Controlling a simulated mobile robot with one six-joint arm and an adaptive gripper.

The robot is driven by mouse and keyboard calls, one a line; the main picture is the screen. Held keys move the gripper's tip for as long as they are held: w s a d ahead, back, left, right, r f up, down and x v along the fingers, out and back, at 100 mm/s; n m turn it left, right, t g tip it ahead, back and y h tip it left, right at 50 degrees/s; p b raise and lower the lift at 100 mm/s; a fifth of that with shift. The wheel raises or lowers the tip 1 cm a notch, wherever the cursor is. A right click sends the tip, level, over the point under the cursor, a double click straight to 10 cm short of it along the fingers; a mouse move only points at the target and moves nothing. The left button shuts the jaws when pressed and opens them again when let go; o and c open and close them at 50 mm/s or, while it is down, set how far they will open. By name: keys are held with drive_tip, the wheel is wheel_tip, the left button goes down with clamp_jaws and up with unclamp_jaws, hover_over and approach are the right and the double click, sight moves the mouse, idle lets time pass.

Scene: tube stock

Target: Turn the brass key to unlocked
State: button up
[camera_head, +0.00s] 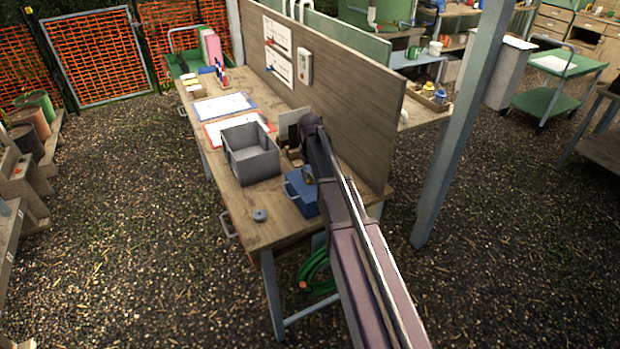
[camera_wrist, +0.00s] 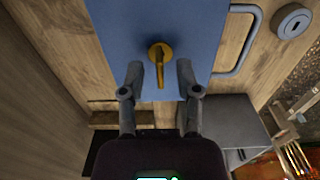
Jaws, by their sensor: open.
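The brass key (camera_wrist: 158,65) stands in a round brass lock on the blue box (camera_wrist: 205,22) in the wrist view. Its bow points down the picture, towards my gripper. My gripper (camera_wrist: 158,72) is open, with one finger on each side of the key and a gap to both. I cannot tell how deep the fingers reach. In the head view the blue box (camera_head: 305,201) sits at the near end of the workbench, and my arm hides part of it. A grey handle (camera_wrist: 245,38) is on the box's side.
A grey open bin (camera_head: 251,166) stands beside the blue box on the workbench (camera_head: 258,228). A round grey disc (camera_head: 260,215) lies near the front edge. An upright wooden panel (camera_head: 350,120) runs along the bench's back. Clipboards (camera_head: 222,106) lie farther off.

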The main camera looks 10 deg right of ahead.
drive_tip(key=shift+f, duration=0.2)
clamp_jaws()
drive_tip(key=shift+m, duration=0.4)
drive_tip(key=m, duration=1.2)
drive_tip(key=shift+m, duration=2.6)
